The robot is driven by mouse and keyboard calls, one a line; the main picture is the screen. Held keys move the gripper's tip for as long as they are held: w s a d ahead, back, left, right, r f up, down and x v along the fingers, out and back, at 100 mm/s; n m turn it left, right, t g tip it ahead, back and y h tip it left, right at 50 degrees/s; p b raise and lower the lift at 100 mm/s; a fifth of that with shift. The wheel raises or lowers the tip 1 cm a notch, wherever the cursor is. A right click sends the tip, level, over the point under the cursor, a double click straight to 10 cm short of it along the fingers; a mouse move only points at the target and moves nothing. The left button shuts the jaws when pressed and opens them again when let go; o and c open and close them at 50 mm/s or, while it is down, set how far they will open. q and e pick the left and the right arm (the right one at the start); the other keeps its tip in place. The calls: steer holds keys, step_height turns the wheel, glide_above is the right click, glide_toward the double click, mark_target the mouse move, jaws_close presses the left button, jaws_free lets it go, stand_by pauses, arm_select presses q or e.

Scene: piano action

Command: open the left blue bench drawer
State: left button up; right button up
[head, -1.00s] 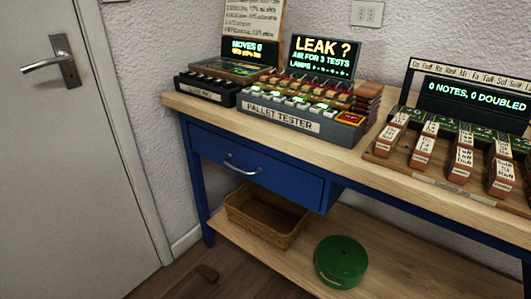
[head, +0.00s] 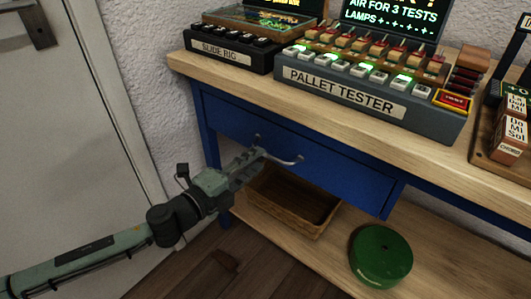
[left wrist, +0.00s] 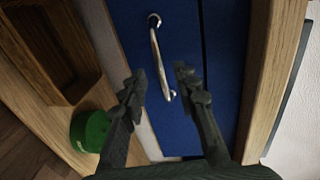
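The left blue bench drawer (head: 335,172) sits under the wooden benchtop and looks closed. Its silver bar handle (head: 291,161) runs across the front. My left gripper (head: 257,158) comes in from the left and reaches the handle. In the left wrist view, the two dark fingers of my left gripper (left wrist: 159,76) are spread, one on each side of the handle (left wrist: 157,55). The handle passes between the fingertips with visible gaps; whether it lies deep between them I cannot tell. My right gripper is not in view.
The pallet tester (head: 372,99) and slide rig (head: 225,57) stand on the benchtop above the drawer. A wicker basket (head: 287,217) and green round tin (head: 380,256) sit on the lower shelf. A door (head: 45,130) is at left.

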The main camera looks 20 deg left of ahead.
mark_target(266, 154)
arm_select(q)
steer(key=shift+p+x, duration=0.3)
steer(key=shift+x, duration=2.05)
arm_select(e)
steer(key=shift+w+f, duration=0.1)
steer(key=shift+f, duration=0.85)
arm_select(q)
jaws_close()
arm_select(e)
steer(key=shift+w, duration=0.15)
